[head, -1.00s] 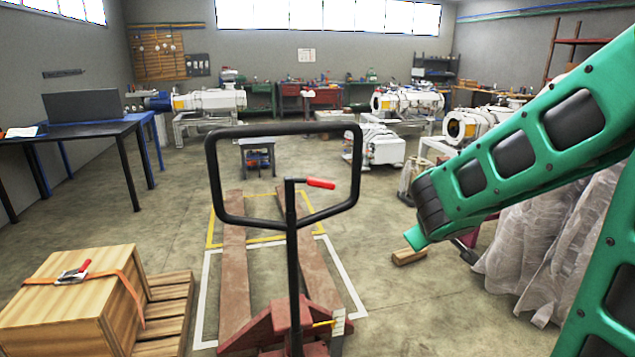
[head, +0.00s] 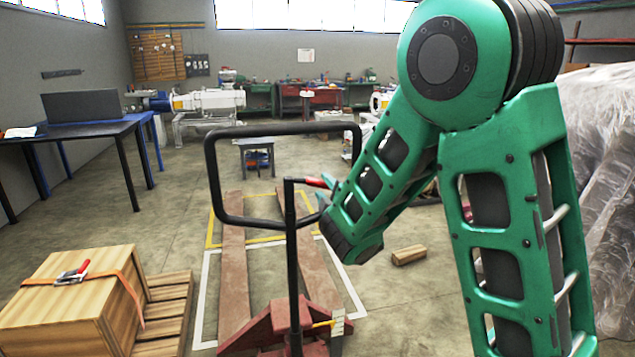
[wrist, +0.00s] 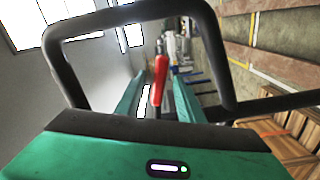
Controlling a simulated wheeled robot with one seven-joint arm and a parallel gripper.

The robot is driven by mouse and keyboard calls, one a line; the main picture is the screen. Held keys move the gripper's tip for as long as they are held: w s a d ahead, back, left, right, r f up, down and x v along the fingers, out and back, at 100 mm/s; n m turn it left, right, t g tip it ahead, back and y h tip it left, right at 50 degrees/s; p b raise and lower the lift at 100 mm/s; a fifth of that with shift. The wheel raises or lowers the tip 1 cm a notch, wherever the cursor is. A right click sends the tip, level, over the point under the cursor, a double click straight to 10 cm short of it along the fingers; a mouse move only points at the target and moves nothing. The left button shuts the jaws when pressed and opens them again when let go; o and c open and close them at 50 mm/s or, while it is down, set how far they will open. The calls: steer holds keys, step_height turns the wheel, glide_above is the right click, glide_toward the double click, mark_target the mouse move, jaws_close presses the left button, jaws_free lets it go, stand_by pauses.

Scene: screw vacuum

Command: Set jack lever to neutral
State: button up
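The jack's lever has a red grip (head: 315,182) beside the top of the black handle post (head: 291,240), inside the black loop handle (head: 213,185). In the wrist view the red lever grip (wrist: 160,78) shows between the two green fingers of my gripper (wrist: 157,92). The fingers are apart, with a visible gap on both sides of the lever. The loop handle (wrist: 222,60) arches around the fingers there. In the head view my forearm hides most of my gripper and part of the lever and loop.
The red pallet jack forks (head: 235,260) lie on the floor in a marked bay. A wooden crate (head: 60,300) stands at lower left, and a small wood block (head: 408,255) lies to the right. A dark table (head: 80,130) stands at left.

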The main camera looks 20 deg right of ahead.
mark_target(318, 179)
steer(key=w, duration=0.7)
steer(key=shift+w, duration=0.15)
jaws_close()
